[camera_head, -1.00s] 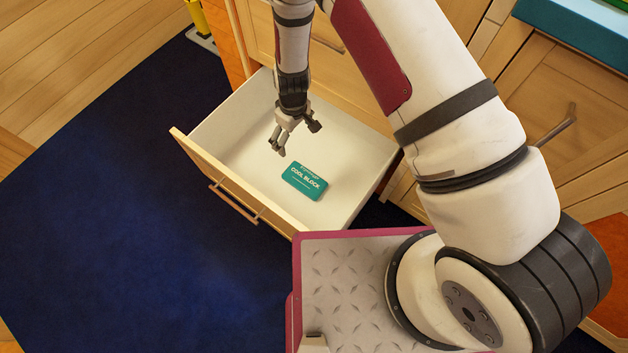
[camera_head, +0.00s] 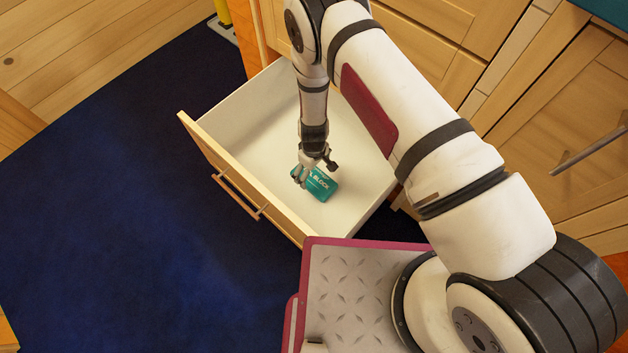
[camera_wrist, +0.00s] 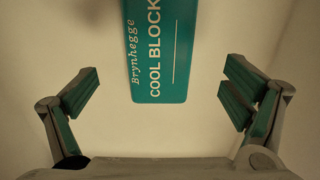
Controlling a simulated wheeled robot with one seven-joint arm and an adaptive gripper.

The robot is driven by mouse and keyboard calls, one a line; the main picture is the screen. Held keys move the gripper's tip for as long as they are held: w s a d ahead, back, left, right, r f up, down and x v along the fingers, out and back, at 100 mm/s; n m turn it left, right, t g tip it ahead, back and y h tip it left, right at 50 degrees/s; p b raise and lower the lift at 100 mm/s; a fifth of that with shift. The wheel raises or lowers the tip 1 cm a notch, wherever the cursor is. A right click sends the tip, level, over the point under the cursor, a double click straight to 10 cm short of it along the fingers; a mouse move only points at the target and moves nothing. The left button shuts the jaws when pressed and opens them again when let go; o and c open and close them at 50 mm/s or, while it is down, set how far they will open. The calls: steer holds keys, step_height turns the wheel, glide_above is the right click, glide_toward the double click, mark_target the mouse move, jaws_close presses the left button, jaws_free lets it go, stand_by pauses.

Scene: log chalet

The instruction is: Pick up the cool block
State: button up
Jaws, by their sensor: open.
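The cool block (camera_head: 320,186) is a flat teal slab with white lettering, lying on the floor of the open white-lined drawer (camera_head: 262,128). In the wrist view the cool block (camera_wrist: 158,55) reads "Brynhegge COOL BLOCK" and runs out of the top of the picture. My gripper (camera_head: 313,177) is over the block's left part and hides some of its lettering. In the wrist view my gripper (camera_wrist: 158,90) has its two fingers wide apart, one on each side of the block's line, with nothing between the tips. The block's near end lies between and slightly ahead of them.
The drawer's wooden front (camera_head: 240,175) with its bar handle stands out over a dark blue rug (camera_head: 110,200). Wooden cabinet fronts (camera_head: 560,110) are behind and to the right. The rest of the drawer is empty. A yellow object (camera_head: 223,12) stands at the top left.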

mark_target(314, 178)
steer(key=shift+f+b, duration=1.4)
steer(key=shift+f, duration=1.25)
steer(key=shift+r, duration=0.1)
steer(key=c, duration=1.6)
